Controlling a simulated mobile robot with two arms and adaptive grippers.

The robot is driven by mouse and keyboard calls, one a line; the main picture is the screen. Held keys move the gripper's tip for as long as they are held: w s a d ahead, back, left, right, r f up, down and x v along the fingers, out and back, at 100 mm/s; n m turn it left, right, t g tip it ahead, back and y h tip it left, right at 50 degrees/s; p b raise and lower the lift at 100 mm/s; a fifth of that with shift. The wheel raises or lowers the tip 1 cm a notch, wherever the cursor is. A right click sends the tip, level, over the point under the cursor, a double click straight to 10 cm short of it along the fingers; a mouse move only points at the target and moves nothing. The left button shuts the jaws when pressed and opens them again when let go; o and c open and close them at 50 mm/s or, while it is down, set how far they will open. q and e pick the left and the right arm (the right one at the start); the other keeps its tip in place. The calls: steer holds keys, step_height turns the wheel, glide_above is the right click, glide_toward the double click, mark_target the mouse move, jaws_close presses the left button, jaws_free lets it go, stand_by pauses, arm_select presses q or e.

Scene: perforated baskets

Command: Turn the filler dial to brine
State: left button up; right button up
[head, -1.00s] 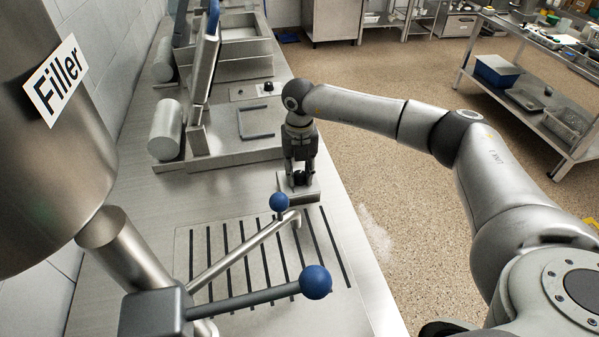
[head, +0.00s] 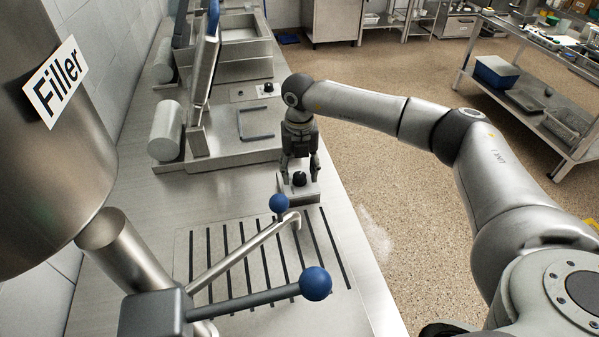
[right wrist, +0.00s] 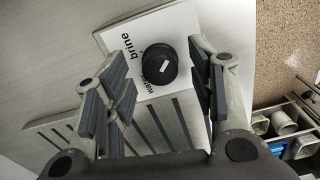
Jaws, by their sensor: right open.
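The filler dial (head: 299,180) is a black round knob on a small box with a white label plate (right wrist: 199,33) at the counter's right edge. The plate reads "brine" and "water" beside the knob. In the right wrist view the knob (right wrist: 159,62) carries a short white mark; which word it points at is hard to tell. My right gripper (head: 300,170) is open just above the dial, its fingers (right wrist: 162,75) apart on either side of the knob in the picture, not gripping it. My left gripper is not in view.
The steel filler body (head: 50,190) with its "Filler" sign stands at the left. Another black knob (head: 268,87) sits farther back. Floor lies to the right.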

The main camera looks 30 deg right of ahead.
mark_target(300, 174)
step_height(300, 174, up, 11)
stand_by(0.3)
steer(key=shift+f, duration=0.1)
stand_by(0.4)
